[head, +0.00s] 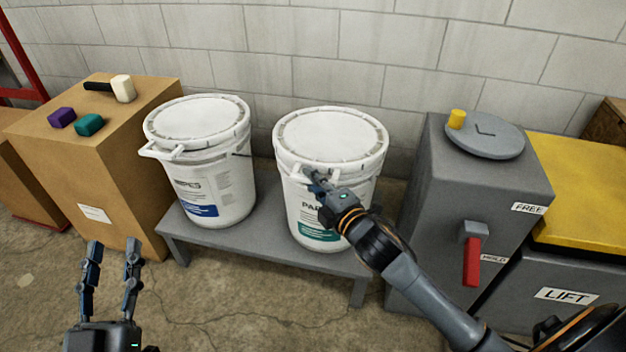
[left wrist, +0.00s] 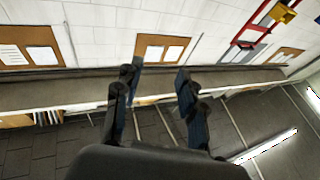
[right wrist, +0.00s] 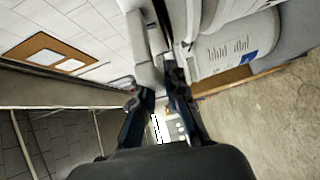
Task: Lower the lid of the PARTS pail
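The PARTS pail (head: 312,217) is a white bucket with a green label band, standing on a low grey bench. Its round white lid (head: 333,133) lies across the top and looks level; any small gap at the rim is too small to tell. A white handle bar (head: 294,170) sticks out at the lid's front. My right gripper (head: 315,182) is at this bar, its fingers closed in on either side of it; the white bar (right wrist: 148,72) also shows between the fingertips in the right wrist view. My left gripper (head: 112,243) is open and empty, low at the left.
A second white pail (head: 215,185) with a blue label and a lid stands left on the grey bench (head: 272,238). A cardboard box (head: 120,185) holds a mallet and two small blocks. A grey cabinet (head: 430,200) with a red lever (head: 471,262) stands right. A block wall is behind.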

